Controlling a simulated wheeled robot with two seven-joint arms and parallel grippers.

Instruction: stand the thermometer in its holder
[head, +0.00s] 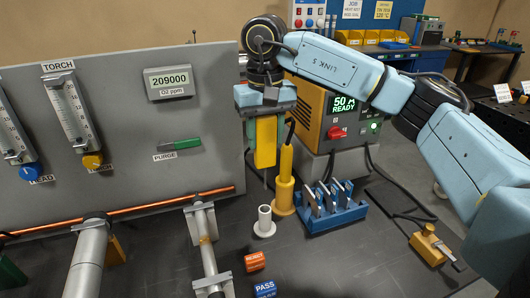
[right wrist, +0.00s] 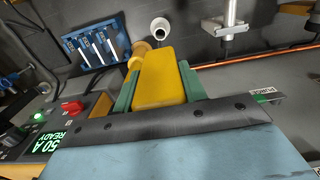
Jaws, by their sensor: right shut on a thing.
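The thermometer (head: 265,145) has a yellow block body and a thin probe pointing down. My right gripper (head: 264,158) is shut on the yellow body and holds it upright above the bench. The body also shows between the green fingers in the right wrist view (right wrist: 161,78), where the probe is hidden. A pale, open-topped tube on a round foot, which looks like the holder (head: 264,222), stands on the bench below the probe, with a gap between them. The tube's open mouth shows in the right wrist view (right wrist: 160,27). My left gripper is not in view.
A yellow cylinder stand (head: 284,190) is just right of the pale tube. A blue rack (head: 335,214) with grey plates stands further right. A grey panel (head: 130,130) rises at left. Red and blue blocks (head: 255,261) and a clamped pipe (head: 207,250) lie in front.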

